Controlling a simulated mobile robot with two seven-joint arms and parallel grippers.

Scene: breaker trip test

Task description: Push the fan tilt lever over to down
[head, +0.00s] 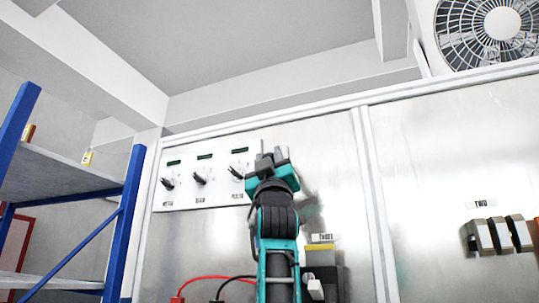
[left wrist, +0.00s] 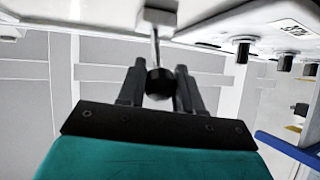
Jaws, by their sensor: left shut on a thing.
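The lever shows in the left wrist view as a thin metal stem (left wrist: 155,48) with a dark round knob (left wrist: 159,83). The stem comes out of a grey block at the top of that view. My left gripper (left wrist: 160,88) is shut on the knob, with one finger on each side of it. In the head view my left gripper (head: 268,158) is raised at the right end of a white panel and hides the lever. I cannot read a label that names the lever or its positions. My right gripper is not in view.
The white panel (head: 215,160) carries several black rotary knobs and small displays. A blue shelf rack (head: 128,215) stands at left. Breakers (head: 500,235) sit at right under a label TWO. A fan (head: 490,30) hangs at upper right. Red and black cables run low behind my arm.

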